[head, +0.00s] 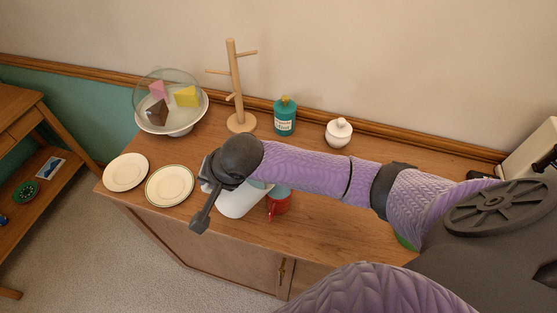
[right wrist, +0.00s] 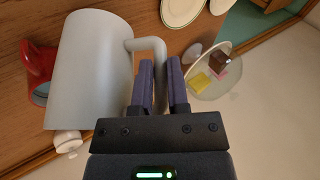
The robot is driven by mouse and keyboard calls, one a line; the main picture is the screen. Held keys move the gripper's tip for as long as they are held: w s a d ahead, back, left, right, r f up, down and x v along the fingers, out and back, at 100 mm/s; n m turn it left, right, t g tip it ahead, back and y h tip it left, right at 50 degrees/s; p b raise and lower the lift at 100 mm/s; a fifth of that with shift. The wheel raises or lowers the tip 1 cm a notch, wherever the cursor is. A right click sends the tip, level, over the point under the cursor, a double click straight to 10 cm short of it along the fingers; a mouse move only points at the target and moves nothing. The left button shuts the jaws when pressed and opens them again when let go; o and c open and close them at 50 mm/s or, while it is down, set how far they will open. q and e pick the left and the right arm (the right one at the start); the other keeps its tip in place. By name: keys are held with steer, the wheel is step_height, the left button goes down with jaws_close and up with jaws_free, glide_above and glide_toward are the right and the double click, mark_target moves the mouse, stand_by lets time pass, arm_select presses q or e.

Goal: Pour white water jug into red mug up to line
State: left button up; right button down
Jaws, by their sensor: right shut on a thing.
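The white jug (head: 240,203) is held over the front of the wooden cabinet top, partly hidden by my right arm. It looks tilted towards the red mug. My right gripper is shut on the jug's handle (right wrist: 152,46); its fingers (right wrist: 160,75) show in the right wrist view, where the jug body (right wrist: 92,70) fills the left. The red mug (head: 279,206) stands just right of the jug, its upper part partly covered by my arm. It also shows behind the jug in the wrist view (right wrist: 38,85). The line, water level and any stream cannot be seen. My left gripper is out of view.
Two plates (head: 126,172) (head: 170,185) lie left of the jug.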

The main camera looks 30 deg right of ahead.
steer(key=shift+w+a+f, duration=0.1)
steer(key=shift+a+f, duration=0.05)
steer(key=shift+f, duration=0.35)
steer(key=shift+w+a+f, duration=0.1)
steer(key=shift+a+f, duration=0.05)
steer(key=shift+f, duration=0.3)
steer(key=a+f+h+b, duration=0.1)
steer(key=f+h, duration=0.1)
steer(key=w+a+f+n+g+h+b, duration=0.1)
steer(key=a+f+h, duration=0.1)
steer(key=a+f+g+h+b, duration=0.1)
steer(key=a+f+b, duration=0.1)
steer(key=f, duration=0.1)
steer(key=shift+w+a+f+h, duration=0.1)
steer(key=shift+w+h, duration=0.25)
steer(key=shift+h, duration=0.05)
step_height(320, 180, up, 5)
steer(key=p, duration=0.5)
